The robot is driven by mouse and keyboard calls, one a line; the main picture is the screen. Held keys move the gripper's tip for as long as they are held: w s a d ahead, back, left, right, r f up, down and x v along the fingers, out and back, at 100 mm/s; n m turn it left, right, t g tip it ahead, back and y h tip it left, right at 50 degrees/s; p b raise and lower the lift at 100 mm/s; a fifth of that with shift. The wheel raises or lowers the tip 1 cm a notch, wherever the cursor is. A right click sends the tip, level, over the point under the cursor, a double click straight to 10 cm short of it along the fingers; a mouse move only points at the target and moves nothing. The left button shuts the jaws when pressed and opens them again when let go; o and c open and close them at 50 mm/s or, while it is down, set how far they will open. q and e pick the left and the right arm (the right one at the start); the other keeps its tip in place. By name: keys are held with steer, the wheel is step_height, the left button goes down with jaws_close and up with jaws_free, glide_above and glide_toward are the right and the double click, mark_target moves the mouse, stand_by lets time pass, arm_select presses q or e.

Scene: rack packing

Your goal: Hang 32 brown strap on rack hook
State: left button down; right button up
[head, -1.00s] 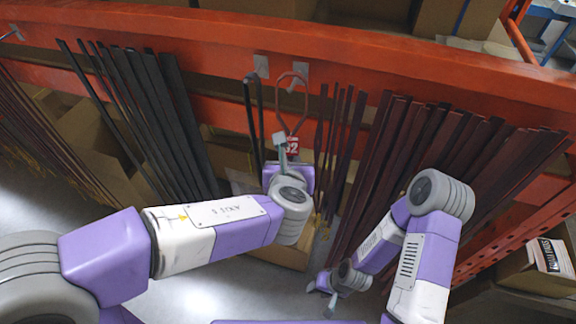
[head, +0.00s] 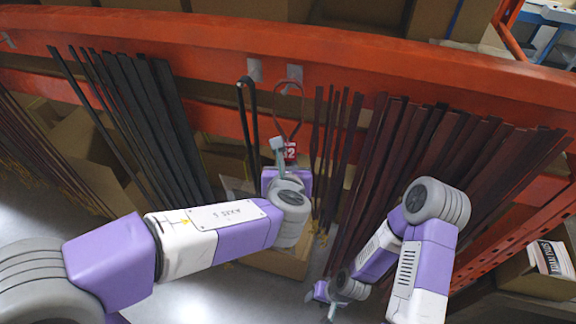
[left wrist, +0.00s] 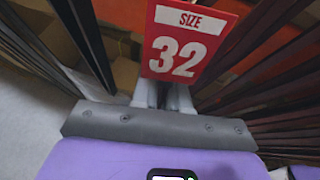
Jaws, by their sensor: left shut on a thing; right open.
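The brown strap (head: 276,108) is a thin upright loop in the head view. Its top lies in front of a grey hook plate (head: 294,74) on the orange beam; I cannot tell whether the hook is inside the loop. A red tag (head: 291,151) hangs at its lower end, and reads SIZE 32 in the left wrist view (left wrist: 185,45). My left gripper (head: 278,146) is shut on the strap's lower end beside the tag. In the left wrist view the tag hides most of the strap. My right gripper (head: 320,302) is open and empty, low in front of the rack.
The orange beam (head: 400,65) crosses the rack. Black straps (head: 165,125) hang to the left and a black loop (head: 249,110) hangs close beside the brown one. Dark brown straps (head: 400,150) hang closely to the right. Cardboard boxes (head: 90,175) stand behind.

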arm_select(q)
steer(key=c, duration=1.1)
jaws_free()
steer(key=shift+o, duration=0.2)
steer(key=p+v, duration=0.1)
steer(key=v, duration=0.7)
steer(key=s+a+f+m+g+h+b, duration=0.1)
steer(key=s+a+f+m+g+b, duration=0.1)
steer(key=f+m, duration=0.9)
steer(key=s+a+f+m+g+h+b, duration=0.1)
steer(key=s+a+f+m+g, duration=0.3)
steer(key=f+m, duration=0.6)
steer(key=s+a+f+m+g+h+b, duration=0.1)
steer(key=s+a+f+m+g+b, duration=0.2)
steer(key=f+m, duration=0.8)
step_height(320, 180, down, 21)
steer(key=s+a+g, duration=0.1)
steer(key=g, duration=0.1)
steer(key=shift+s+r+m+g+h+b, duration=0.2)
steer(key=shift+s+m+g+h+b, duration=0.1)
steer(key=shift+g+b, duration=0.1)
steer(key=shift+a, duration=0.15)
